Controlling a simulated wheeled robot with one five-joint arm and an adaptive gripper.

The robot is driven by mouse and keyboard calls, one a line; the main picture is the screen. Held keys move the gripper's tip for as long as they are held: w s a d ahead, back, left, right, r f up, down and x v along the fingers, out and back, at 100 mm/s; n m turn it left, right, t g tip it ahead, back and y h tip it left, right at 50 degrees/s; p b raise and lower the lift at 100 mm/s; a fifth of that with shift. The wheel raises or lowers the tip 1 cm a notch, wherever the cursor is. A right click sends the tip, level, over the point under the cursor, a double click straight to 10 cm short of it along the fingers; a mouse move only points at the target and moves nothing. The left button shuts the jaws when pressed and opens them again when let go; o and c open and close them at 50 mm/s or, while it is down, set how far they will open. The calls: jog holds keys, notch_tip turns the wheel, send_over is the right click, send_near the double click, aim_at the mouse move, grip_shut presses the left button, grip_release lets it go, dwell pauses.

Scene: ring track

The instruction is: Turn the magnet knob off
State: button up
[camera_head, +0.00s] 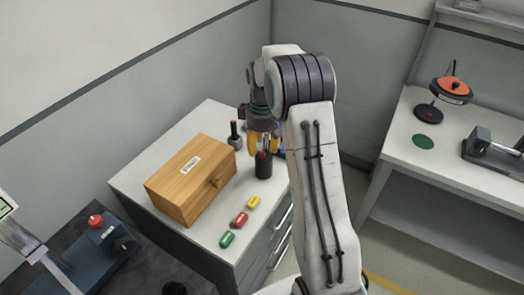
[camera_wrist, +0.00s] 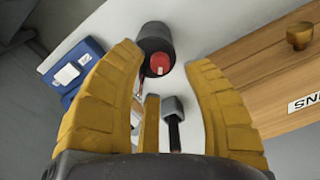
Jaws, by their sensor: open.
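My gripper (camera_head: 262,141) has yellow fingers and is open above the grey cabinet top, over a black cylinder (camera_head: 263,169). In the wrist view the gripper (camera_wrist: 164,57) shows its fingers spread, with nothing held between them. The black cylinder (camera_wrist: 154,36) has a red round-ended piece (camera_wrist: 160,64) at its opening, seen beyond the fingertips. A grey block with a black rod (camera_wrist: 172,112) shows between the fingers; it stands behind the wooden box in the head view (camera_head: 235,137). No part is clearly marked as the magnet knob, so I cannot tell which it is.
A wooden box (camera_head: 182,187) with a round knob stands on the cabinet. Green, red and yellow small pieces (camera_head: 240,219) lie before it. A blue object (camera_wrist: 76,68) lies beside the cylinder. A blue-grey machine with a red button (camera_head: 95,221) is lower left; another bench (camera_head: 402,145) is right.

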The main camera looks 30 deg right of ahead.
aim_at(262, 155)
jog(key=shift+f, duration=1.45)
jog(key=shift+c, duration=0.3)
grip_shut()
